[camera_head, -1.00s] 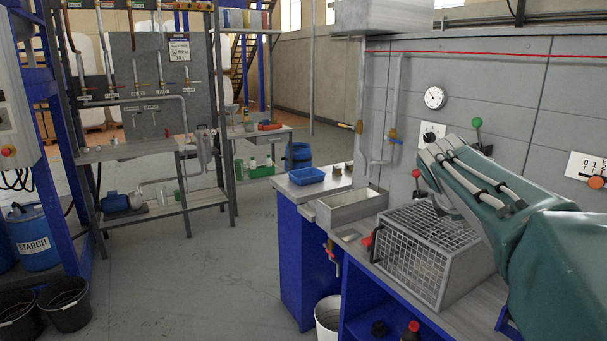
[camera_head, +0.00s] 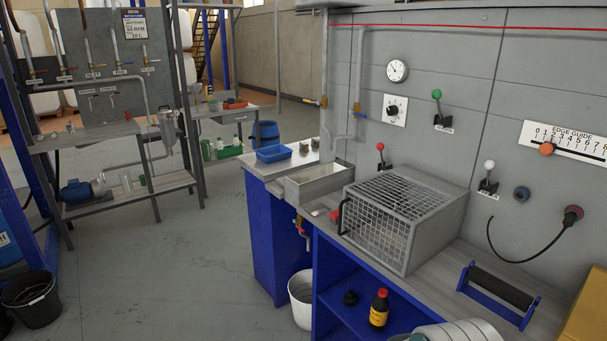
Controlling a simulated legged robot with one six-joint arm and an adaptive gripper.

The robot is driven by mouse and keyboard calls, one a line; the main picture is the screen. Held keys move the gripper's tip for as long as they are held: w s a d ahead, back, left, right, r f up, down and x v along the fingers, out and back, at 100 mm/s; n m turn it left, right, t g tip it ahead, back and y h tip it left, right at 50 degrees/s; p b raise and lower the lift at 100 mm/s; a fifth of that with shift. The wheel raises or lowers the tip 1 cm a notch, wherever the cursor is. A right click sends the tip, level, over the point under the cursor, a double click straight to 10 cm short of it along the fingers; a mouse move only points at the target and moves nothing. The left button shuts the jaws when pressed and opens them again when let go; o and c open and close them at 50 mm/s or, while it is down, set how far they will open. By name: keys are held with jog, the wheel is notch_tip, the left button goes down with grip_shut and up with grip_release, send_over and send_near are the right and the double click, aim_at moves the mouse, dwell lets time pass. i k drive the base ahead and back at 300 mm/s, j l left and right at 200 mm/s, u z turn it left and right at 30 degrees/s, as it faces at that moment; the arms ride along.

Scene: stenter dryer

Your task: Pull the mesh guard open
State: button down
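The mesh guard (camera_head: 387,233) is the wire-grid front of a grey metal box (camera_head: 432,192) on the workbench. It appears closed, standing against the box front. The box top is also wire grid. A light grey rounded part at the bottom edge, right of the bottle, looks like part of my arm. My gripper's fingers are out of view, so nothing is seen touching the guard or its handle.
A metal trough (camera_head: 320,182) and a blue tray (camera_head: 273,154) lie left of the box. A roller on a blue stand (camera_head: 497,294) is to its right. Levers with red (camera_head: 381,148), green (camera_head: 437,95) and white knobs (camera_head: 489,166) project from the wall behind. Open floor (camera_head: 200,260) lies left.

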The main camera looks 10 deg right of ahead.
aim_at(341, 233)
jog(key=i+j+z, duration=0.15)
jog(key=i+j, duration=0.3)
jog(key=i+j+z, duration=0.1)
jog(key=i+j, duration=0.3)
jog(key=j, duration=0.15)
